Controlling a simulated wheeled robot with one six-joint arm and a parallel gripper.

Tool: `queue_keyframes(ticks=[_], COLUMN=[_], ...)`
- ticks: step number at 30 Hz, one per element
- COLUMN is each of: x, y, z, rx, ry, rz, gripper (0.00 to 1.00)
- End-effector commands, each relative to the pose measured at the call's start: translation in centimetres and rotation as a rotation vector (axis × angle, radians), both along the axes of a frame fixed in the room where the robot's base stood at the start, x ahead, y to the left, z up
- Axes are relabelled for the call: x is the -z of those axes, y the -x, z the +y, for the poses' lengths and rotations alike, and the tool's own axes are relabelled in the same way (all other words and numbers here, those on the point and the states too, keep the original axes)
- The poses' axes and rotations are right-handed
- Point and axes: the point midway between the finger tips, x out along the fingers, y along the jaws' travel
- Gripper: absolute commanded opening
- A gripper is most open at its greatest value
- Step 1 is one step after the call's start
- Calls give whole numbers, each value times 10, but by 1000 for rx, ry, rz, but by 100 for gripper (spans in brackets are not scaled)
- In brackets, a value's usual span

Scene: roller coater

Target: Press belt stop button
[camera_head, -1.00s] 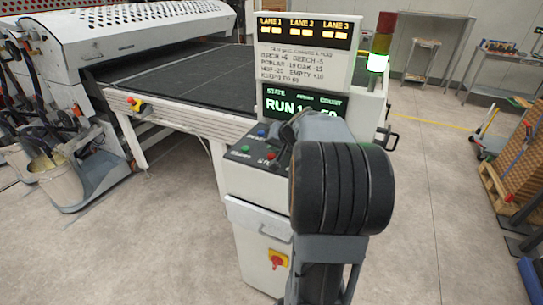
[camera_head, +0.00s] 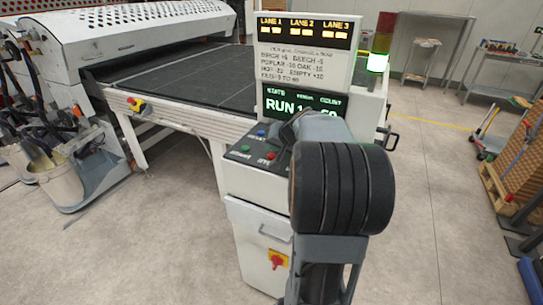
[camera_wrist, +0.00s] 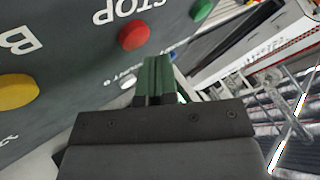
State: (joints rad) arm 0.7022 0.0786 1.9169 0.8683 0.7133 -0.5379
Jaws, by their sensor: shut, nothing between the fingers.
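The red stop button (camera_wrist: 134,35) sits on the dark control panel, beside an upside-down "STOP" label in the wrist view. It also shows in the head view (camera_head: 271,156) at the front of the panel. My gripper (camera_wrist: 156,62) is shut and empty, with its green fingertips together. In the wrist view the tips appear just below and right of the red button; a gap shows in the picture, but the distance in depth is unclear. In the head view my arm hides the gripper and part of the panel. The display (camera_head: 300,104) reads "RUN", partly covered.
A yellow button (camera_wrist: 18,92) and a green button (camera_wrist: 202,9) flank the red one. A blue button (camera_head: 261,133) is on the same panel. The conveyor belt (camera_head: 205,80) lies behind. A red-yellow switch (camera_head: 277,259) is on the cabinet front.

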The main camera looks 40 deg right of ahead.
Motion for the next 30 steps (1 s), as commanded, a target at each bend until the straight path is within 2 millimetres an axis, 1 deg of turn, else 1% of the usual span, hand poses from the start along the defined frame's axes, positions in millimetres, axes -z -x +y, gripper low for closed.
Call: queue_keyframes(ticks=[10, 30], x=[9, 10], y=[0, 0], z=[0, 0], rx=[0, 0], ry=[0, 0], rz=[0, 0], gripper=[0, 0])
